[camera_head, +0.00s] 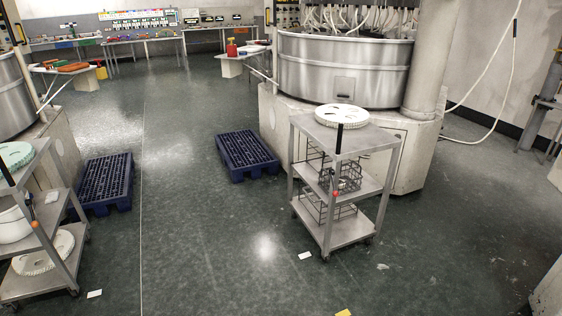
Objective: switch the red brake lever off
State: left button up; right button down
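A small red spot (335,193) shows on the front leg of the grey three-shelf cart (362,141) right of centre. It may be the red brake lever, but it is too small to tell its shape or its position. A similar small red-orange spot (33,223) shows on the left cart (52,212), low on its front leg. A black upright bar (339,139) stands at the front corner of the right cart. Neither of my grippers is in view.
Two dark blue pallets (246,153) (103,183) lie on the floor. A large round steel machine (343,72) stands behind the right cart. Workbenches (145,39) line the back wall. A yellow piece (343,313) lies at the bottom edge.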

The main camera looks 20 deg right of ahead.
aim_at(335, 194)
jog(key=i+z, duration=0.15)
jog(key=i, duration=0.3)
jog(key=i+j+z, duration=0.2)
jog(key=i, duration=0.25)
jog(key=i+j+z, duration=0.15)
jog(key=i, duration=0.3)
jog(key=i+j+z, duration=0.15)
jog(key=i, duration=0.3)
